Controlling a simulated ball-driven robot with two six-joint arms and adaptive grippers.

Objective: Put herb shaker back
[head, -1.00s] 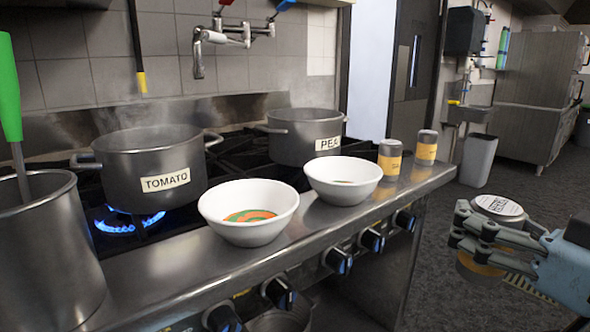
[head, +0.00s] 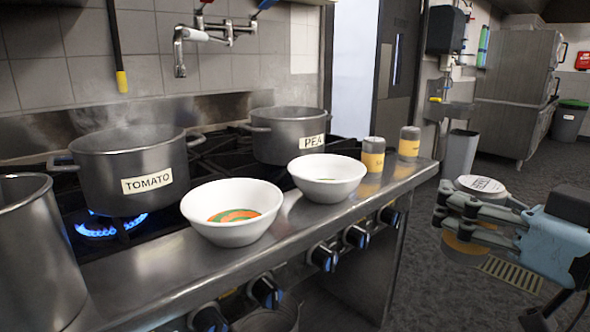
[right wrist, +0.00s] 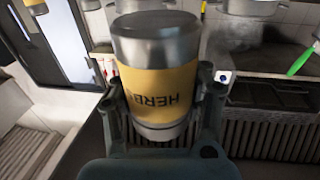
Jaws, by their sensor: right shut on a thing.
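My right gripper (head: 452,218) is shut on the herb shaker (head: 482,187), at the right of the head view and in front of the counter's right end. The shaker's pale lid with lettering shows above the fingers, and part of its orange body shows below them. Two similar shakers, one nearer (head: 373,155) and one farther (head: 409,143), stand upright at the counter's right end. My left gripper is not in view.
Two white bowls, one left (head: 232,228) and one right (head: 327,188), stand on the steel counter edge (head: 150,268). Behind them are the TOMATO pot (head: 130,160), over a lit blue flame, and the PEA pot (head: 287,135). A large metal pot (head: 38,255) stands at left.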

